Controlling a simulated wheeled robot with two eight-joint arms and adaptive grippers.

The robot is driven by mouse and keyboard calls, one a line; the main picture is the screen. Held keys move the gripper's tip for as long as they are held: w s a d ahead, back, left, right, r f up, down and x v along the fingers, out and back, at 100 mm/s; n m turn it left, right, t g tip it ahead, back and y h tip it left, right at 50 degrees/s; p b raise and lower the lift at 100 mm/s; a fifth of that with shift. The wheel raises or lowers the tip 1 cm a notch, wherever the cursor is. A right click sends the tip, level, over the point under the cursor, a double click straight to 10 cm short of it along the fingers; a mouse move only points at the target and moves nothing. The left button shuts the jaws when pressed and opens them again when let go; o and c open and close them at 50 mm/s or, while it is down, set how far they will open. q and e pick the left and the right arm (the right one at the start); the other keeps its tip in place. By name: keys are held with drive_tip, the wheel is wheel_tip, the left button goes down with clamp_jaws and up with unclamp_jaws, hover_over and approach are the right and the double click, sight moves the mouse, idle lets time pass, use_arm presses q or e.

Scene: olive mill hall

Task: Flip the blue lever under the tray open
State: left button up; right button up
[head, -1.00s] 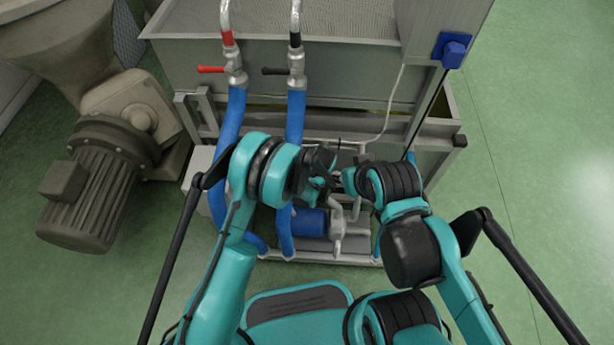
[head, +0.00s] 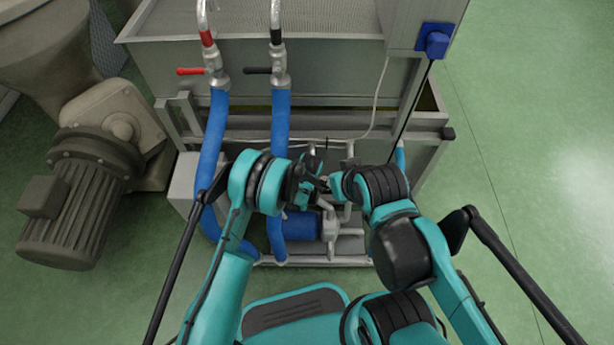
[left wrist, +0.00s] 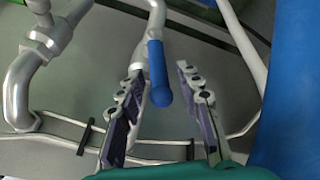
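The blue lever (left wrist: 156,72) shows in the left wrist view as a blue sleeve on a grey metal valve handle, pointing toward the camera. My left gripper (left wrist: 161,75) is open, with one finger on each side of the lever; a gap shows on the right, while the left finger is close and contact cannot be told. In the head view my left gripper (head: 311,187) is below the metal tray (head: 340,82), and the lever is not clearly visible there. My right gripper (head: 328,183) is close beside it, largely hidden by its own arm.
Blue hoses (head: 281,150) run down from a red-handled valve (head: 192,71) and a black-handled valve (head: 258,70). A blue pump (head: 302,226) sits low in the frame. A large motor (head: 75,200) stands left. Green floor at right is clear.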

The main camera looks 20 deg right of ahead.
use_arm(q)
clamp_jaws()
drive_tip(key=shift+d, duration=0.1)
drive_tip(key=shift+s+d+y, duration=0.2)
drive_tip(key=shift+d+y, duration=0.25)
drive_tip(key=shift+y, duration=0.15)
drive_tip(key=shift+d+m+t+y, duration=0.15)
drive_tip(key=shift+m+t+y, duration=0.15)
drive_tip(key=shift+y, duration=0.1)
drive_tip(key=shift+d+r+y, duration=0.1)
drive_tip(key=shift+d+y, duration=0.1)
drive_tip(key=shift+y, duration=0.1)
use_arm(e)
drive_tip(key=shift+s+d, duration=0.1)
drive_tip(key=shift+d, duration=0.3)
